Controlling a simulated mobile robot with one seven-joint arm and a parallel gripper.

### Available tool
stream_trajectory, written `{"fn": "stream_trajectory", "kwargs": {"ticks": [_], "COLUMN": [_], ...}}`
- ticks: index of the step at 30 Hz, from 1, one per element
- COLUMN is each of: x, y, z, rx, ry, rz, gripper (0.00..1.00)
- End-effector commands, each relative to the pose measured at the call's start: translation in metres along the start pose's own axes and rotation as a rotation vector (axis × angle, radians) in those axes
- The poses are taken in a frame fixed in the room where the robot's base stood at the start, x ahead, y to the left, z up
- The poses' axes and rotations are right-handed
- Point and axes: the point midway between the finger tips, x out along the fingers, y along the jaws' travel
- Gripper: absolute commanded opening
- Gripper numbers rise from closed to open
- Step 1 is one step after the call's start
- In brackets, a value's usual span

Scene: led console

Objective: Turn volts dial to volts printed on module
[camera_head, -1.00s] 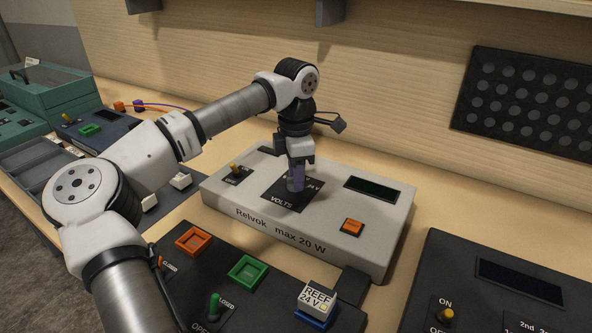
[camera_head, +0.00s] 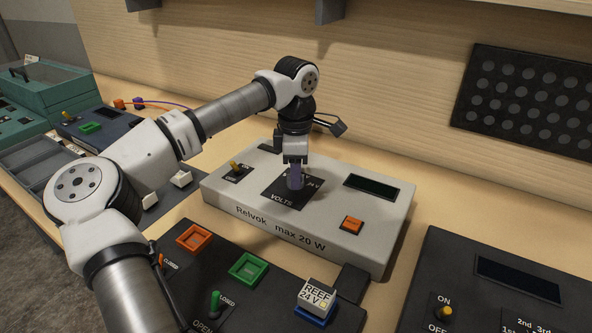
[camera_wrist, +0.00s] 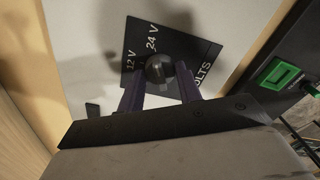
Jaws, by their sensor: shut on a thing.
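The volts dial (camera_wrist: 160,68) is a dark round knob on a black plate marked VOLTS, 12 V and 24 V. The plate (camera_head: 278,202) is on top of the light grey Relvok box (camera_head: 228,196). My gripper (camera_head: 295,184) points down over the plate and is shut on the dial; the wrist view shows its purple fingers (camera_wrist: 160,84) on either side of the knob. Which mark the dial points at is hard to tell. The module (camera_head: 317,295), a white block printed REEF 24 V, sits in a blue frame on the dark front panel.
The Relvok box also has a yellow-tipped toggle (camera_head: 235,167), an orange button (camera_head: 352,224) and a dark display (camera_head: 371,187). In front are orange (camera_head: 194,238) and green (camera_head: 249,269) frames and a green lever (camera_head: 215,302). Another dark console (camera_head: 490,300) stands at right.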

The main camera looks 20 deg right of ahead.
Motion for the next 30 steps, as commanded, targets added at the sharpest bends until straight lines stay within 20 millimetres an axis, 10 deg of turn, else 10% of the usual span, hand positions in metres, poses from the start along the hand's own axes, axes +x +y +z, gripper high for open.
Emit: {"fn": "stream_trajectory", "kwargs": {"ticks": [1, 2, 6, 17, 30], "x": [-0.001, -0.001, -0.001, -0.005, -0.095], "y": [0.001, 0.001, 0.0, 0.001, 0.001], "z": [0.0, 0.0, 0.0, 0.0, 0.001], "rx": [0.0, 0.0, 0.0, -0.001, -0.002], "ry": [0.0, 0.0, 0.0, 0.0, 0.0], "rz": [0.003, 0.003, 0.002, 0.002, 0.004], "gripper": [0.12, 0.39, 0.56, 0.56, 0.56]}}
